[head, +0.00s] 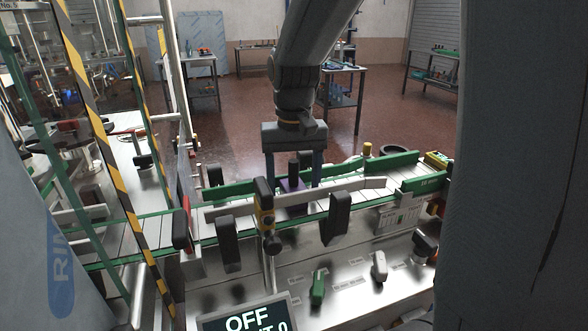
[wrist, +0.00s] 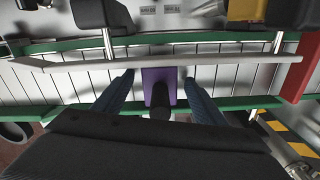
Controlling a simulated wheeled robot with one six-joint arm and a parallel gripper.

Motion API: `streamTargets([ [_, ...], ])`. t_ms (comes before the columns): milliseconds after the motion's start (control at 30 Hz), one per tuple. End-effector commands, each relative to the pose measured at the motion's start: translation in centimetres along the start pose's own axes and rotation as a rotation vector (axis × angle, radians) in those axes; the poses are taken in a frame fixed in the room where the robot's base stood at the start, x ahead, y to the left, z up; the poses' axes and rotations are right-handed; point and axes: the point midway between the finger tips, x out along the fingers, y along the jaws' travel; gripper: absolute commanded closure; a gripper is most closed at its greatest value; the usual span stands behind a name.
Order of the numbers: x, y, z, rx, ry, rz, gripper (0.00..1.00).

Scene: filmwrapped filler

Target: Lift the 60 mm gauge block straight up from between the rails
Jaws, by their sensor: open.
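The gauge block (head: 292,193) is a purple block with a black upright knob, standing on the conveyor between the rails. In the wrist view the purple block (wrist: 159,75) lies at the centre, with the black knob in front of it. My gripper (head: 293,180) points down over it, open, one blue finger on each side. In the wrist view my gripper (wrist: 158,80) shows a small gap between each finger and the block. A pale rail (head: 353,185) runs along the near side, a green rail (head: 240,190) along the far side. The block's base is partly hidden by the near rail.
Dark clamp knobs (head: 340,215) and a yellow-black sensor post (head: 265,205) stand on the near side. A red-edged panel (head: 182,225) stands at the left.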

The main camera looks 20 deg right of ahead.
Motion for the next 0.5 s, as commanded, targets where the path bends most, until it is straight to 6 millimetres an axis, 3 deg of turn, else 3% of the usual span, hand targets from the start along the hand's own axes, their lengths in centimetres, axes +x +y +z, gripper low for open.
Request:
streamTargets([
  [400,0.95,0.0,0.0,0.0,0.001,0.0,0.35],
  [500,0.95,0.0,0.01,0.0,0.001,0.0,0.5],
])
